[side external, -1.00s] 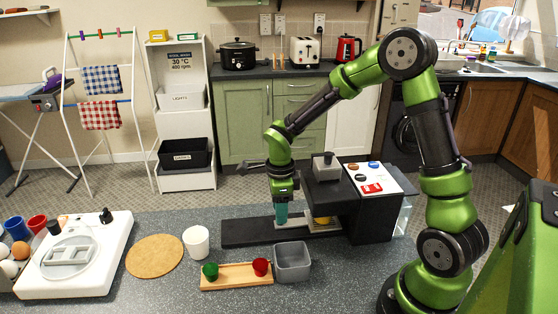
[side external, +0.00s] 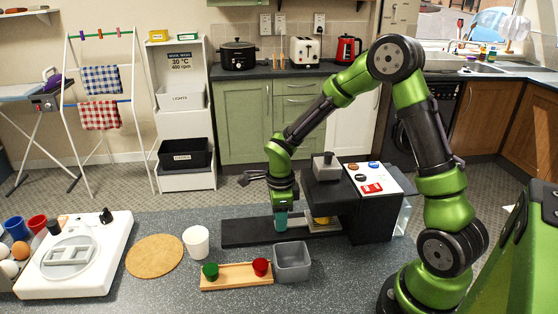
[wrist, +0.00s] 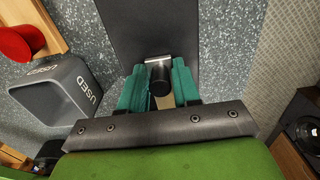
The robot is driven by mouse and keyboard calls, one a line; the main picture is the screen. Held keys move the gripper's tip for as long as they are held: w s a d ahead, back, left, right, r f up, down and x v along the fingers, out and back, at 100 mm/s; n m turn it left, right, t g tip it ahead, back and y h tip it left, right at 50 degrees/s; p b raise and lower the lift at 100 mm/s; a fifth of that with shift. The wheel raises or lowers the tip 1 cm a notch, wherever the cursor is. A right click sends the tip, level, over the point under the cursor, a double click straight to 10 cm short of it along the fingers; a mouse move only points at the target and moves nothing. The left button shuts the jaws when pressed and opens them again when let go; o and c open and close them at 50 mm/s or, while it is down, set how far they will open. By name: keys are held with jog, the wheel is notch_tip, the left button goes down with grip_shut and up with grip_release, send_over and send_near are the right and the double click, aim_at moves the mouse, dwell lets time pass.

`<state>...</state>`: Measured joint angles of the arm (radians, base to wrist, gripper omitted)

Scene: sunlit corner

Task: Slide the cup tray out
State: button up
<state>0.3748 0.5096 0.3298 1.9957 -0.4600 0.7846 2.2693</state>
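The cup tray (side external: 325,228) is a flat, pale tray at the foot of the black coffee machine (side external: 372,213), on its dark base (side external: 245,231). A yellow cup (side external: 322,220) stands on it under the machine's head and is partly hidden. In the wrist view the tray's black knob (wrist: 160,76) shows with a small silver plate behind it. My gripper (side external: 280,222) is low over the base at the tray's left end. In the wrist view its teal fingers (wrist: 160,85) lie on either side of the knob, very close. I cannot tell whether they press on it.
A grey bin (side external: 292,262) marked USED stands just in front of the base. A wooden rack (side external: 236,277) with a green and a red cup, a white cup (side external: 196,242) and a cork mat (side external: 154,256) are to the left. The base left of my gripper is clear.

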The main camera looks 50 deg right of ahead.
aim_at(240, 229)
jog(key=shift+c, duration=0.5)
jog(key=shift+w+a, duration=3.75)
jog(key=shift+w, duration=0.15)
jog(key=o, duration=0.6)
jog(key=shift+s, duration=0.1)
jog(key=shift+r, duration=0.15)
notch_tip(240, 229, up, 7)
jog(key=shift+f, duration=0.15)
